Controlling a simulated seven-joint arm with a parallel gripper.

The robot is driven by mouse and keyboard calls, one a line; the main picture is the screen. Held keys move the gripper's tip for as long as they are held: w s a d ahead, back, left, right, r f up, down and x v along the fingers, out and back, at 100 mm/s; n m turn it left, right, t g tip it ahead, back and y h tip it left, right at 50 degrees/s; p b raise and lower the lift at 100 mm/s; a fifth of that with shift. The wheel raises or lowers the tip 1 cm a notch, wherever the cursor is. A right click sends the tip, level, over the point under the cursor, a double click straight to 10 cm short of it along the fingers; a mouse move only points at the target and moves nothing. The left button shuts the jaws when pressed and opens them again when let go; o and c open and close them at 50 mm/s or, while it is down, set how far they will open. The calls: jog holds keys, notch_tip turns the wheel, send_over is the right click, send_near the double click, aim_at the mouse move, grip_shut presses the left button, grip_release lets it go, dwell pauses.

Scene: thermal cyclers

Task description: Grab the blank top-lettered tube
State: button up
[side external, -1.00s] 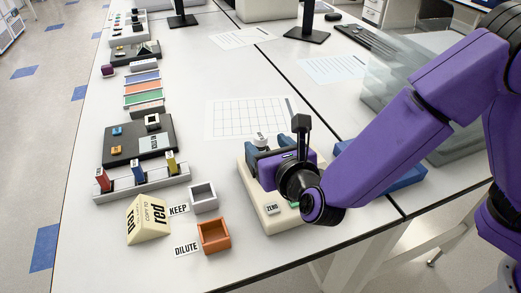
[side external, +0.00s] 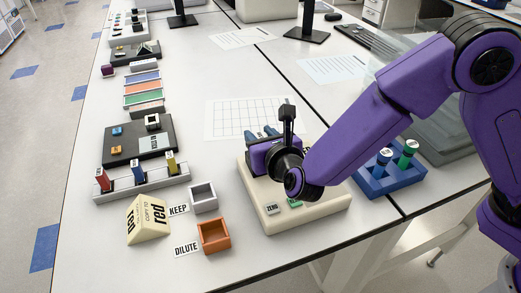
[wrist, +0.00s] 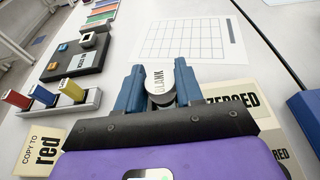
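The tube with the white top lettered BLANK (wrist: 159,79) stands out between the two blue fingers of my gripper (wrist: 160,88) in the wrist view. The tube fills the gap, with a finger close against each side, and my gripper looks shut on it. In the side external view my gripper (side external: 262,133) is over the cream balance (side external: 305,212), its fingers pointing toward the back. The tube's lower part is hidden by my gripper.
A blue rack (side external: 377,184) with a blue and a green tube stands right of the balance. A grey rack (side external: 143,184) holds red, blue and yellow tubes at left. Grey KEEP (side external: 203,198) and orange DILUTE (side external: 214,235) boxes stand at the front. A gridded sheet (side external: 238,117) lies behind.

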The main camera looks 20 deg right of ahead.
jog(key=shift+c, duration=1.3)
jog(key=shift+r, duration=0.15)
